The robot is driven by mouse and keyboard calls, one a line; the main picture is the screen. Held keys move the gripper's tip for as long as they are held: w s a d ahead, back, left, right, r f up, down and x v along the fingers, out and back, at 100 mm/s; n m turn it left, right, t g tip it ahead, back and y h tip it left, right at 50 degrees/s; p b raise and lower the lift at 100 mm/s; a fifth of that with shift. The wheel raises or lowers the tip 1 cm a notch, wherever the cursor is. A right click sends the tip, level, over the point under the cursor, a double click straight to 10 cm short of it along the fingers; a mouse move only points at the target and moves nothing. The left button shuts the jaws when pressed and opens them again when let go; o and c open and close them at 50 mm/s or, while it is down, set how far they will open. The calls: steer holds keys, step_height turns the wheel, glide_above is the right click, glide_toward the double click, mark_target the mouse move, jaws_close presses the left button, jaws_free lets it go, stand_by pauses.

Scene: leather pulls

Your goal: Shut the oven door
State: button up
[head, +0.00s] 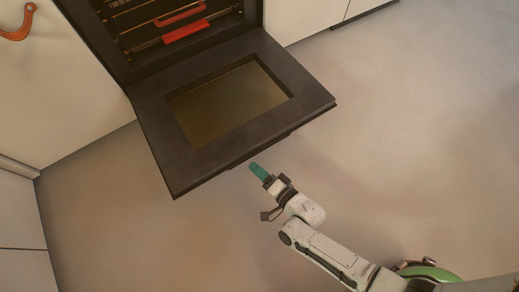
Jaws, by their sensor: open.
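The oven door (309,91) is dark with a glass pane (228,101) in its middle. It hangs wide open, folded down and out from the dark oven (85,22). My gripper (257,170) has teal fingertips and is close to the door's outer front edge, toward the middle of that edge. It looks empty. Whether the fingertips touch the door or sit just below its edge, I cannot tell. The gap between the fingers is too small to make out here.
Inside the oven are wire racks and red pieces (186,31). Pale cabinets (60,90) stand on both sides, the left one with an orange leather pull (20,24). The floor (420,120) is clear to the right and in front of the door.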

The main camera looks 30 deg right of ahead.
mark_target(259, 150)
steer(key=s+d+m+t+h, duration=0.3)
steer(key=s+d+m+t, duration=0.1)
steer(key=m, duration=0.1)
steer(key=w+b, duration=0.1)
steer(key=w, duration=0.2)
steer(key=w+b, duration=0.1)
steer(key=w, duration=0.2)
steer(key=w+r, duration=0.1)
steer(key=w, duration=0.3)
steer(key=shift+w+a+r+b, duration=0.1)
steer(key=shift+a+b, duration=0.15)
steer(key=shift+b, duration=0.15)
steer(key=shift+c, duration=0.3)
jaws_close()
